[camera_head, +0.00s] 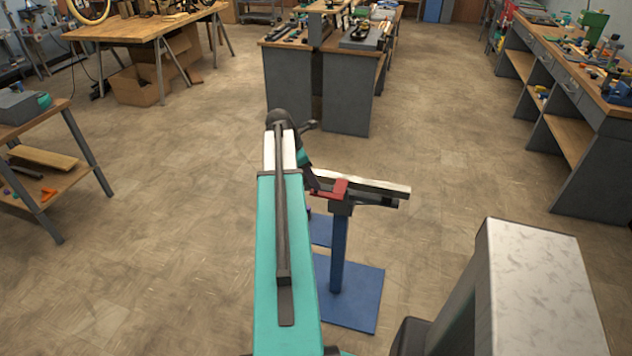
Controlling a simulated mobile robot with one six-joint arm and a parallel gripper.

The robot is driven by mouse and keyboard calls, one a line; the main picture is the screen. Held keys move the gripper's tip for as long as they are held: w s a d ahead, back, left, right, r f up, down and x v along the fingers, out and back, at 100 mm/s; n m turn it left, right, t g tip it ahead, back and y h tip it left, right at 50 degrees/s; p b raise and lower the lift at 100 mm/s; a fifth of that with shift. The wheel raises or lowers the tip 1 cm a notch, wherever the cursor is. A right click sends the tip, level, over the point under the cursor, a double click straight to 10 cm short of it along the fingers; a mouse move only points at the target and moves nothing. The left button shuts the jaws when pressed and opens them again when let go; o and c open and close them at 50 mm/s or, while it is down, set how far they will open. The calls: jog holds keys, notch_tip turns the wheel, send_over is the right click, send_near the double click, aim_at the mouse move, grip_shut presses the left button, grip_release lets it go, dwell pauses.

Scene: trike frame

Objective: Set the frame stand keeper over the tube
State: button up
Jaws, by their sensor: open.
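The frame stand has a blue post (338,255) on a blue base plate (355,300) on the floor. A pale, silvery tube (375,187) lies nearly level across its top, pointing right. A red piece (333,190), which looks like the keeper, is at the post's top, beside the tube's left part. I cannot tell whether it is over the tube. My gripper (318,186) is a small dark shape at the left of the red piece, largely hidden behind my teal arm. It is open; whether it touches the red piece is unclear.
A grey workbench block (345,95) with tools stands beyond the stand. A long bench (570,90) runs along the right, a wooden table (140,28) is at the back left, and a shelf table (65,120) is at the left. The floor around the stand is clear.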

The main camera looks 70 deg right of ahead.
jog(key=shift+p+x, duration=0.3)
jog(key=shift+x, duration=1.6)
grip_shut()
